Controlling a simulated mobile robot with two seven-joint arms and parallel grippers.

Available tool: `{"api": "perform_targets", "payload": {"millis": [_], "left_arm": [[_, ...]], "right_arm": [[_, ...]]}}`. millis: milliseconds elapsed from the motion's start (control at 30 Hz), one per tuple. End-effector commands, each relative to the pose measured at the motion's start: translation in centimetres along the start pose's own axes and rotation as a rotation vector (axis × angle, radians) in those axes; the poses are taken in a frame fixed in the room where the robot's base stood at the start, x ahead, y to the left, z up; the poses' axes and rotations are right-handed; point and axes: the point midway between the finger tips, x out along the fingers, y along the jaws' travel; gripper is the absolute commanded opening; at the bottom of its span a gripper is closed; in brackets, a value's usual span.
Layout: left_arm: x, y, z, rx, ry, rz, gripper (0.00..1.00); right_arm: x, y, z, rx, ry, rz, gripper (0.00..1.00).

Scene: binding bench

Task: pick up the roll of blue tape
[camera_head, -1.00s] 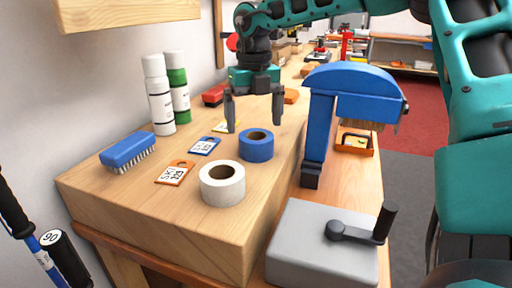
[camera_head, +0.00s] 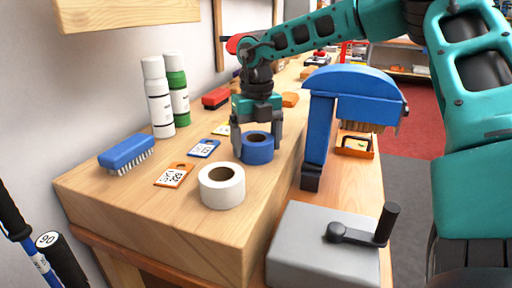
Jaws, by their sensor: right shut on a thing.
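The roll of blue tape (camera_head: 258,151) lies flat on the wooden bench, just behind the roll of white tape (camera_head: 222,187). My right gripper (camera_head: 257,148) reaches down over the blue roll from above, with one finger at its left side and one at its right. It is shut on the roll, which looks to be still resting on the bench. The gripper covers part of the roll's far side. My left gripper is not in view.
A blue press-like tool (camera_head: 350,82) stands close to the right of the gripper. A grey box with a crank (camera_head: 310,245) is in front. A blue brush (camera_head: 127,152), tags (camera_head: 174,175) and two spray cans (camera_head: 157,98) are on the left.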

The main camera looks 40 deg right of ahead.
Motion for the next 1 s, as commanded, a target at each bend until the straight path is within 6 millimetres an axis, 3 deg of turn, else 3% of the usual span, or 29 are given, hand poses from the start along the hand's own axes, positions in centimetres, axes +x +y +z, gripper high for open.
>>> {"api": "perform_targets", "payload": {"millis": [367,567,767,1000], "left_arm": [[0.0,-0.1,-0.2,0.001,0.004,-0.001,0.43],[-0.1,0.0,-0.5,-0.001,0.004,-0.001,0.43],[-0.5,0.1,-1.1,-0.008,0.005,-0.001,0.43],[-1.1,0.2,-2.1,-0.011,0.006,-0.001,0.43]], "right_arm": [[-0.3,0.0,0.0,0.0,-0.002,0.0,0.62],[-2.0,0.0,0.1,0.0,-0.004,0.0,0.62],[-6.0,0.0,0.1,0.0,-0.007,0.0,0.62],[-12.2,0.0,0.1,0.002,-0.006,0.0,0.62]]}}
